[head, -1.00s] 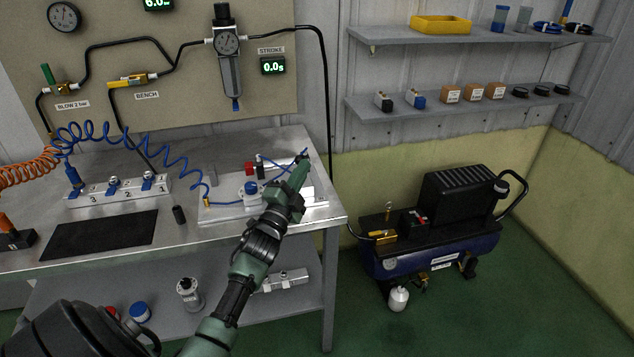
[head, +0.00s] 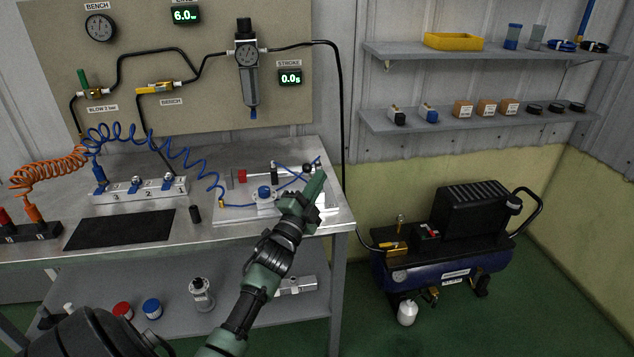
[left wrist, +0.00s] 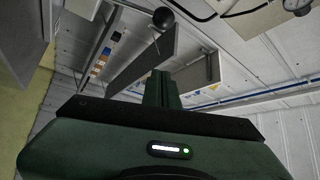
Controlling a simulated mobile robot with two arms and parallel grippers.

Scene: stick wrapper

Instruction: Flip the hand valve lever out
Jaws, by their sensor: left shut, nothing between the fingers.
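A black ball knob (head: 306,168), which looks like the hand valve lever's end, shows at the right of the white board (head: 232,214) on the bench. In the left wrist view a black ball (left wrist: 163,18) on a thin rod stands beyond my fingers. My left gripper (head: 319,178) is shut and empty, with its tips just right of the knob in the head view. In the left wrist view its fingers (left wrist: 162,88) are together, apart from the ball in the picture. My left gripper and forearm hide part of the board and the valve body. My right gripper is not in view.
The board also carries a red block (head: 241,176), a blue knob (head: 264,192) and blue tubing. A three-valve manifold (head: 140,189) and black mat (head: 120,229) lie to the left. A compressor (head: 455,240) stands on the floor right of the bench.

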